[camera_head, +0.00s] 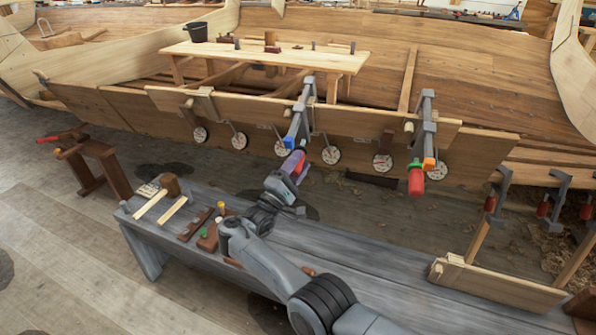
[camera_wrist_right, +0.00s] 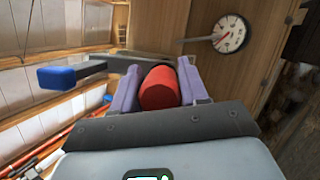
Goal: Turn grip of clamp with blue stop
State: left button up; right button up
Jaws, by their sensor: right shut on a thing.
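The clamp with the blue stop is a grey bar clamp (camera_head: 301,112) on the plank edge of the hull, right of the picture's middle-left. Its blue stop (camera_head: 289,143) sits at the near end and also shows at the left in the wrist view (camera_wrist_right: 57,78). My right gripper (camera_head: 299,167) is at the clamp's lower end. In the wrist view its two purple fingers stand on either side of the red grip (camera_wrist_right: 160,88), shut on it. In the head view the fingers mostly hide that grip. My left gripper is not in view.
A second clamp (camera_head: 427,120) with an orange stop (camera_head: 429,163) and red grip (camera_head: 416,182) hangs to the right. Round dials (camera_head: 331,155) line the plank. A grey bench (camera_head: 340,255) with mallets and small tools lies below my arm. More clamps stand at the far right.

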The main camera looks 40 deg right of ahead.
jog(key=n+t, duration=0.1)
jog(key=n, duration=0.2)
jog(key=shift+r+h, duration=0.1)
jog(key=shift+h, duration=0.2)
jog(key=shift+a+n+t, duration=0.1)
jog(key=shift+n+t, duration=0.6)
jog(key=shift+n, duration=1.5)
jog(key=shift+t, duration=0.3)
jog(key=o, duration=1)
jog(key=shift+w, duration=0.1)
jog(key=shift+b+v, duration=0.8)
jog(key=shift+v, duration=4.6)
